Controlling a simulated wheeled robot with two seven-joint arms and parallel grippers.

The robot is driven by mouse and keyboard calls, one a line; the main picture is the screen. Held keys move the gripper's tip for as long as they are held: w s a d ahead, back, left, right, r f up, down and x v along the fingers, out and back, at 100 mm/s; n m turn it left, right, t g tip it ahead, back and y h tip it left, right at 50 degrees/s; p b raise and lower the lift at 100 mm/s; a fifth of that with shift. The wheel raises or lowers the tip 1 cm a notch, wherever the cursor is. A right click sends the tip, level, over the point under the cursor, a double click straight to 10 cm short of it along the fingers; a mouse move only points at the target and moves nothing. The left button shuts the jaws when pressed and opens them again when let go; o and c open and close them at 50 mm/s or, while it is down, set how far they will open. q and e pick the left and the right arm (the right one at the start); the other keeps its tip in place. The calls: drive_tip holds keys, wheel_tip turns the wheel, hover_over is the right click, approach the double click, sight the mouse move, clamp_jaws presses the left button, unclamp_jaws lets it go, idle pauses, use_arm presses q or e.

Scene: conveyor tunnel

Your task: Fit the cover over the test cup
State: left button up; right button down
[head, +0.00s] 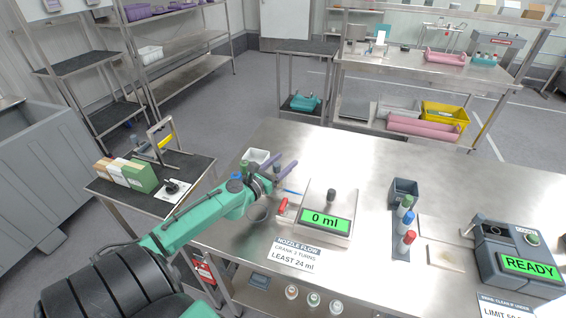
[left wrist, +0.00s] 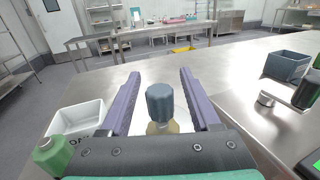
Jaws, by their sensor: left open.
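My left gripper (head: 278,164) reaches over the left part of the steel table with its purple fingers apart. In the left wrist view its fingers (left wrist: 158,75) stand on either side of an upright piece with a blue-grey cap (left wrist: 160,100) and a pale base; no contact shows. A grey cup (head: 258,213) stands beside my left forearm, partly hidden. A small dark upright piece (head: 331,195) stands by the 0 ml display. The meter (head: 520,262) showing READY has a dark round well (head: 494,231). I cannot tell which pieces are the cover and the test cup. My right gripper is not in view.
The 0 ml scale (head: 325,220), a dark square bin (head: 403,189) and several capped tubes (head: 405,240) stand further right. The back middle of the table is clear.

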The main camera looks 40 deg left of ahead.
use_arm(q)
drive_tip(key=s+b, duration=0.3)
drive_tip(key=s, duration=1.1)
drive_tip(key=shift+s, duration=0.3)
